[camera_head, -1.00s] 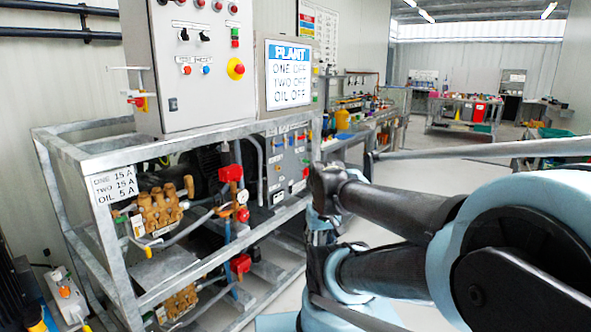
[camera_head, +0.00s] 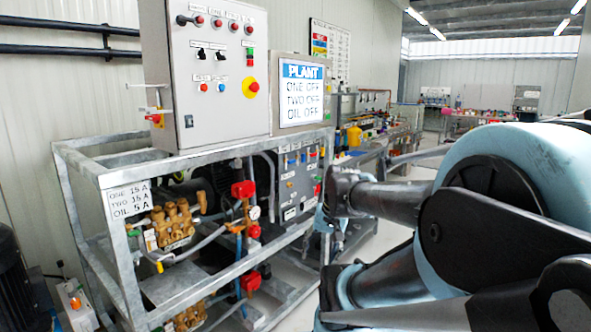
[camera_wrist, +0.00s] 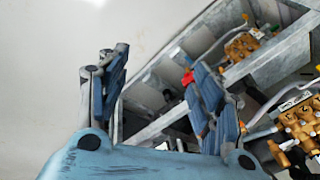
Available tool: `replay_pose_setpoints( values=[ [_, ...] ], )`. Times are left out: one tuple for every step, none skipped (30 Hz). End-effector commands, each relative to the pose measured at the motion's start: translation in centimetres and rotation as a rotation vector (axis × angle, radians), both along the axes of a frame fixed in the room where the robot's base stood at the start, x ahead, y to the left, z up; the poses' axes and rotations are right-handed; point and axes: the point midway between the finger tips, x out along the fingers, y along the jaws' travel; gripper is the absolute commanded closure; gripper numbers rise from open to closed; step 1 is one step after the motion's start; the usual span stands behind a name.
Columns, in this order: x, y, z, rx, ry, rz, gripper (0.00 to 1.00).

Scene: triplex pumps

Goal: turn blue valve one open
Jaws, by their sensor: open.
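The grey valve panel (camera_head: 300,178) sits on the right side of the pump frame in the head view. It carries several small coloured levers, including small blue ones (camera_head: 286,163) near its upper left. Their labels are too small to read, so I cannot tell which is blue valve one. My gripper (camera_wrist: 160,62) shows in the wrist view with its blue fingers spread apart and nothing between them. Behind the fingers are a pale surface and grey frame bars. No blue valve can be made out in the wrist view. In the head view my arm hides the area right of the panel.
The galvanised frame (camera_head: 92,152) holds brass pumps (camera_head: 172,226), hoses and red blocks (camera_head: 243,189). A control cabinet (camera_head: 210,85) and a PLANT sign (camera_head: 301,93) reading ONE OFF, TWO OFF, OIL OFF stand above. Workbenches (camera_head: 372,140) lie behind; some floor shows beside the frame.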

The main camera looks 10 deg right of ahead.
Motion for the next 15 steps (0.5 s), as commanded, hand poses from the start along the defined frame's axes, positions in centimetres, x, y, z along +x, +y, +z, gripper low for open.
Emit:
replay_pose_setpoints(
  values=[
    [1.2,0.5,0.6,0.045,0.001,-0.049,0.40],
    [1.9,0.8,1.0,0.074,0.003,-0.081,0.40],
    [2.8,1.2,1.4,0.114,0.006,-0.121,0.40],
    [3.5,1.5,1.7,0.143,0.008,-0.152,0.40],
    [4.2,1.8,2.1,0.173,0.012,-0.184,0.40],
    [5.1,2.1,2.5,0.212,0.016,-0.224,0.40],
    [5.9,2.4,2.9,0.243,0.020,-0.254,0.40],
    [6.6,2.6,3.2,0.272,0.024,-0.284,0.40],
    [7.6,2.9,3.6,0.313,0.030,-0.324,0.40],
    [8.4,3.1,3.9,0.342,0.035,-0.354,0.40],
    [9.1,3.2,4.2,0.372,0.040,-0.383,0.40],
    [10.2,3.4,4.7,0.413,0.047,-0.423,0.40],
    [11.0,3.5,5.0,0.443,0.053,-0.453,0.40],
    [11.7,3.6,5.3,0.474,0.060,-0.481,0.40],
    [12.8,3.8,5.8,0.514,0.069,-0.519,0.40]
  ],
)
